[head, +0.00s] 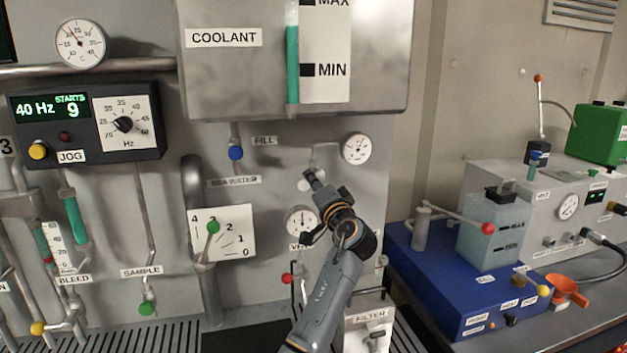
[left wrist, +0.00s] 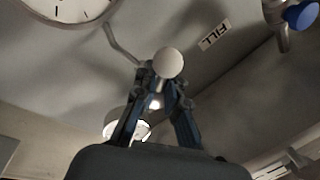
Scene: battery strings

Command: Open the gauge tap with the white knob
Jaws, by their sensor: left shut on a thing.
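The white knob (left wrist: 169,62) of the gauge tap sits between the fingertips of my left gripper (left wrist: 165,84) in the left wrist view. The gripper is shut on it. In the head view my left gripper (head: 312,178) reaches up to the tap, left of and below the small round gauge (head: 356,148). A thin bent pipe (head: 323,146) runs from the gauge to the tap. The gripper and wrist hide much of the tap in the head view. In the left wrist view part of the gauge dial (left wrist: 70,8) shows at the top left. My right gripper is in neither view.
The blue FILL knob (head: 236,153) is left of the tap, under the coolant tank (head: 260,80). Another gauge (head: 300,220) is just below, partly behind my wrist. A red knob (head: 288,278) is lower down. A blue unit (head: 425,285) stands on the right bench.

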